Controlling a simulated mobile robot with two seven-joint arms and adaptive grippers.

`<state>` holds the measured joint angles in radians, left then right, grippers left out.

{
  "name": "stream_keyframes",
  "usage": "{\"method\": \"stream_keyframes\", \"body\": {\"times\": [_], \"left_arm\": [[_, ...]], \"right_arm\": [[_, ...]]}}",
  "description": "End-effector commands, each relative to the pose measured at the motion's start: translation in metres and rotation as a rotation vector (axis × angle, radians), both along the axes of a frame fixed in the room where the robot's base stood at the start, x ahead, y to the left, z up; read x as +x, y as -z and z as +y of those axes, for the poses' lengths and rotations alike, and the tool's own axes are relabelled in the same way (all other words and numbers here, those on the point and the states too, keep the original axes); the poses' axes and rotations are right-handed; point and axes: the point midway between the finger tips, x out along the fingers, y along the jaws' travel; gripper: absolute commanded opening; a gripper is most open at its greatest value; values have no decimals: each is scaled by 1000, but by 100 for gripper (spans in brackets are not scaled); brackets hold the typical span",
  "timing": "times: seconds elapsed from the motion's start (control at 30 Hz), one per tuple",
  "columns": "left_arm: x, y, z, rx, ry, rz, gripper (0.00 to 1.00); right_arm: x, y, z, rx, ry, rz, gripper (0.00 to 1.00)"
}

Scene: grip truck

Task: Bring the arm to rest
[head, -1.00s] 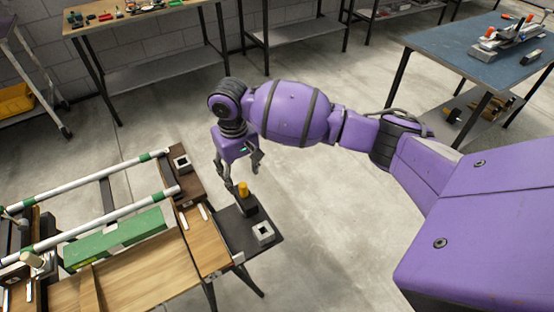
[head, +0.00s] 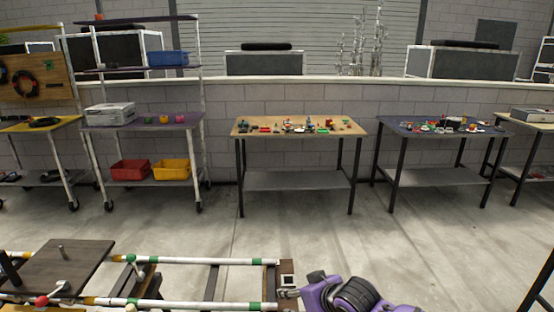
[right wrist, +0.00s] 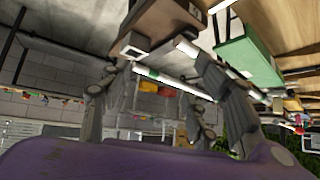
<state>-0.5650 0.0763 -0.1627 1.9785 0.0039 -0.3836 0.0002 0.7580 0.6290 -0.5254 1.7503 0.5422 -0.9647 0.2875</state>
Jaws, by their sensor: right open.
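My right arm's purple wrist (head: 345,293) shows at the bottom edge of the head view, right of the middle. Its grey gripper (head: 300,288) points left, close to the end of the white rails, and is partly cut off. Behind the fingers a small white-rimmed square block (right wrist: 132,50) and a green box (right wrist: 245,58) show. My left gripper is not in view.
A workbench frame with white rails (head: 205,261) and a dark board (head: 62,266) fills the lower left. A wooden-topped table (head: 300,126) and a dark table (head: 440,129) with small parts stand by the wall. Grey floor (head: 420,245) between is clear.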

Motion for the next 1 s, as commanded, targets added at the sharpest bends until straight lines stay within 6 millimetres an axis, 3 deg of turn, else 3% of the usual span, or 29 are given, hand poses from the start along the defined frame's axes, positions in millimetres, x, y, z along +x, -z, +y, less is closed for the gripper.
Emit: {"method": "stream_keyframes", "body": {"times": [0.2,0.47,0.7,0.8,0.9,1.0], "left_arm": [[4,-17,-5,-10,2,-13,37],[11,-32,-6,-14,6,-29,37],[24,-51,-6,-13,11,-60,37],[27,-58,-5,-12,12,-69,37],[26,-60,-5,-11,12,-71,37],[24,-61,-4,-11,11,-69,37]], "right_arm": [[-62,25,-1,73,13,-174,56],[-164,59,-50,56,157,-268,56],[-294,100,-109,-7,358,-168,56],[-348,118,-125,-21,429,-84,56],[-386,130,-131,-28,470,-22,56],[-408,137,-133,-34,485,13,56]]}}
